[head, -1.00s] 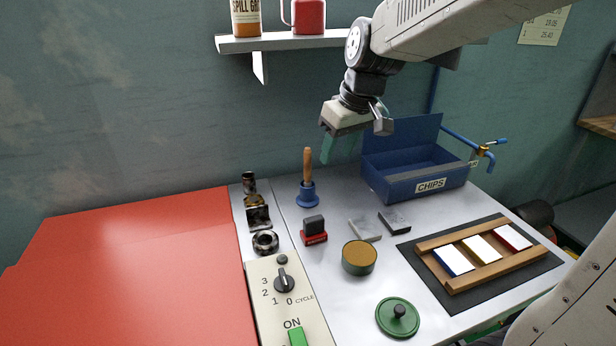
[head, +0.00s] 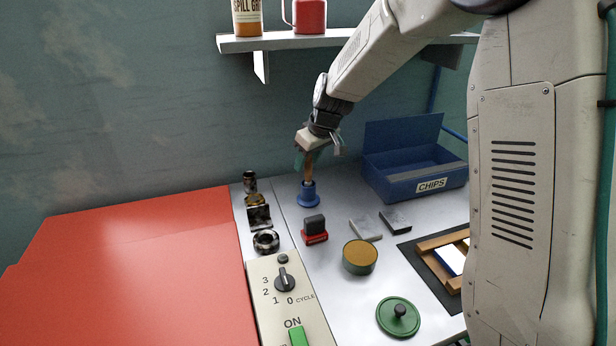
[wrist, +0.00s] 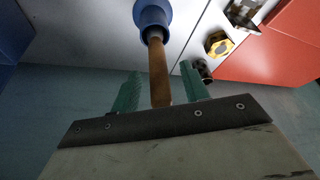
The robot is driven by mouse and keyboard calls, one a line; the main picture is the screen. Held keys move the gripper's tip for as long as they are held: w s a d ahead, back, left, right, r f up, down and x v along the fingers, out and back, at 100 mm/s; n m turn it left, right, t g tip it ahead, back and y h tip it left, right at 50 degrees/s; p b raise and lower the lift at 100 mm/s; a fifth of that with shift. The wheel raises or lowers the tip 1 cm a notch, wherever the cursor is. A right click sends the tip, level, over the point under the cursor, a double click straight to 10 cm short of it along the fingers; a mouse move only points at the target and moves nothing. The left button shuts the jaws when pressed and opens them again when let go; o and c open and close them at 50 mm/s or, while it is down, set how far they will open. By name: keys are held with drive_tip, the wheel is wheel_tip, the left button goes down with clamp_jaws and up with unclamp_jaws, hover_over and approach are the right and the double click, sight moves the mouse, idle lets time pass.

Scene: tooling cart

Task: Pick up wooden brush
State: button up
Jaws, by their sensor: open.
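The wooden brush (head: 309,175) is a plain wooden handle standing upright in a blue holder (head: 308,196) on the cart top. In the wrist view the brush handle (wrist: 158,72) runs between the two green fingers, with the blue holder (wrist: 151,17) beyond it. My gripper (head: 306,160) is at the upper part of the handle, its fingers on either side. In the wrist view my gripper (wrist: 160,90) is open, with a gap between each finger and the handle. The top end of the handle is hidden by my gripper in the head view.
A blue CHIPS bin (head: 413,186) stands to the right. A red block (head: 314,230) and a round tin (head: 360,257) sit in front. Dark metal parts (head: 257,212) stand close on the left. A shelf (head: 330,42) hangs on the wall above.

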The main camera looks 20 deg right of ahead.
drive_tip(key=shift+x, duration=1.05)
clamp_jaws()
drive_tip(key=shift+r, duration=0.15)
wheel_tip(320, 180, up, 7)
drive_tip(key=shift+f, duration=0.1)
drive_tip(key=s+d, duration=0.4)
drive_tip(key=s, duration=0.4)
drive_tip(key=s+d, duration=0.4)
drive_tip(key=s, duration=0.4)
